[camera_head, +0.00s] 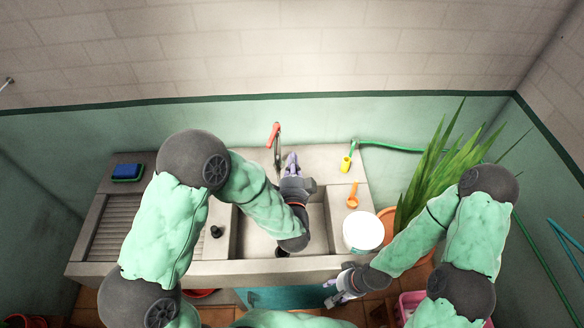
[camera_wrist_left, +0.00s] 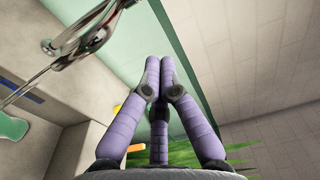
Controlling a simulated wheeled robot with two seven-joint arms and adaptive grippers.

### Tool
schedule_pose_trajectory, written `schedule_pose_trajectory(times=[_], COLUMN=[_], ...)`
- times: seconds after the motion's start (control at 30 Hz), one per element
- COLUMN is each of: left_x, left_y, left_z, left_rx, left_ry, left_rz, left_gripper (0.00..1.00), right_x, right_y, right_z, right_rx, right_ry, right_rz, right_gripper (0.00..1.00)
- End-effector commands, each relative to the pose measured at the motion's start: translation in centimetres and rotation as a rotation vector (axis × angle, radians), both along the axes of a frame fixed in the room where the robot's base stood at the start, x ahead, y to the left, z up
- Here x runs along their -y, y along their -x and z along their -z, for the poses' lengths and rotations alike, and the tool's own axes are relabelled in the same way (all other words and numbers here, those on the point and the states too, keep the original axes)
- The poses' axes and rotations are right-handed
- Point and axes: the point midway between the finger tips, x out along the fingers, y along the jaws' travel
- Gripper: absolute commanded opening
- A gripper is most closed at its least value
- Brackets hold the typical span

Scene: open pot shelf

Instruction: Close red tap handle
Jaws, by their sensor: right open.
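The tap (camera_head: 277,152) stands at the back edge of the sink, with its red handle (camera_head: 273,135) on top, tilted. My left gripper (camera_head: 291,160) is over the sink, just right of the tap and below the red handle in the head view. Its purple fingers (camera_wrist_left: 159,62) come together at the tips in the left wrist view, with nothing visible between them. The chrome tap (camera_wrist_left: 72,42) shows there at upper left; the red handle does not show. My right gripper (camera_head: 330,292) is open and empty in front of the counter, low down.
The sink counter (camera_head: 325,158) holds a blue sponge (camera_head: 127,171) at left. At right are an orange scoop (camera_head: 352,196), a white round container (camera_head: 363,231) and a yellow nozzle (camera_head: 346,164) on a green hose (camera_head: 390,147). A leafy plant (camera_head: 430,175) stands right of the counter.

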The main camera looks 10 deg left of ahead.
Motion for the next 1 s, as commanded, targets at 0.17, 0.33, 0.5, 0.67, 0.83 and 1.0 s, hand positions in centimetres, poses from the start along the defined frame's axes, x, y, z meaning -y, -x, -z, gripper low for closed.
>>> schedule_pose_trajectory(times=[0.17, 0.33, 0.5, 0.67, 0.83, 1.0], left_x=[-0.6, -2.3, -4.0, -4.6, -4.7, -4.7], left_y=[-3.4, -4.9, -5.0, -5.1, -5.1, -5.1], left_z=[0.0, 0.1, 0.0, 0.0, 0.0, 0.0], left_rx=[0.001, -0.002, -0.001, 0.000, 0.000, 0.000], left_ry=[0.001, 0.000, 0.000, 0.000, 0.000, 0.000], left_rz=[-0.002, -0.004, -0.001, 0.000, 0.001, 0.001], left_gripper=[0.00, 0.00, 0.00, 0.00, 0.00, 0.00], right_x=[0.0, 0.0, 0.0, 0.0, 0.0, 0.0], right_y=[0.0, 0.0, 0.0, 0.0, 0.0, 0.0], right_z=[0.1, 0.0, 0.0, 0.0, 0.0, 0.0], right_rx=[0.001, 0.001, 0.001, 0.001, 0.001, 0.001], right_ry=[0.000, 0.000, 0.000, 0.000, 0.000, 0.000], right_rz=[0.000, 0.000, 0.000, 0.000, 0.000, 0.000], right_gripper=[0.49, 0.49, 0.49, 0.49, 0.49, 0.49])
